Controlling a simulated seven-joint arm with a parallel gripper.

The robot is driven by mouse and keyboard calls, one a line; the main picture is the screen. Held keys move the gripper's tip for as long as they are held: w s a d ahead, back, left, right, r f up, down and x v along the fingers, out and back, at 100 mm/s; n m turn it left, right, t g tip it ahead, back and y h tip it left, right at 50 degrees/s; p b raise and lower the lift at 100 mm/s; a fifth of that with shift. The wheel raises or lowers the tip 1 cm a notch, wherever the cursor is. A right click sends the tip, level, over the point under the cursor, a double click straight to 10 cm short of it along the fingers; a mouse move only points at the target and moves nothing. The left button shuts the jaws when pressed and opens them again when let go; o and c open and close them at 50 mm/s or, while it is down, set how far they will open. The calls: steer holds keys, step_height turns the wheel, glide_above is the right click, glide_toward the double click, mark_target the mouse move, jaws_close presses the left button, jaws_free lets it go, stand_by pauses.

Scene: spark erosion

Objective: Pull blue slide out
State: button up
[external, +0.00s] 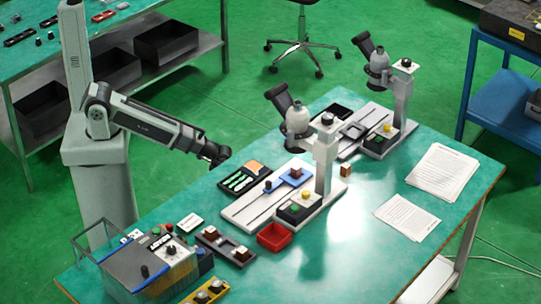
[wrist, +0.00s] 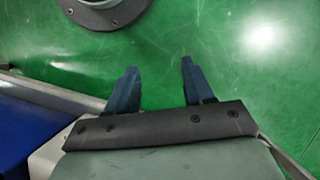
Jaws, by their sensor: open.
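The blue slide (external: 293,177) is a flat blue plate on the light grey base rail (external: 245,208) of the nearer microscope (external: 325,150). The slide cannot be made out in the wrist view.
A black tray (external: 243,179) lies left of the rail, and a red bin (external: 275,237) in front. A second microscope (external: 385,95) stands behind. Papers (external: 440,172) lie at right. The wrist view shows green floor (wrist: 240,60) and a blue surface (wrist: 30,135) at lower left.

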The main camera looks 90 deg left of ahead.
steer(key=w+a+r+m+t+y, duration=0.2)
steer(key=w+a+r, duration=0.1)
steer(key=w+r, duration=0.95)
steer(key=w+a+r+m+t+y, duration=0.1)
steer(key=w+a+r+m, duration=0.15)
steer(key=w+r, duration=1.05)
steer(key=s+d+r+m+h, duration=0.1)
steer(key=s+d+r, duration=0.3)
steer(key=d, duration=0.6)
steer(key=s+d+r, duration=0.2)
steer(key=d+r, duration=0.3)
steer(key=d, duration=0.5)
steer(key=s+d+r+m+h, duration=0.1)
steer(key=s+d+r, duration=0.3)
steer(key=d, duration=0.6)
step_height(320, 180, up, 9)
steer(key=n+t+h, duration=0.2)
steer(key=n+h, duration=0.1)
glide_above(269, 181)
step_height(269, 181, down, 14)
steer(key=shift+a+r, duration=0.1)
steer(key=shift+a, duration=0.05)
steer(key=shift+c, duration=0.5)
jaws_close()
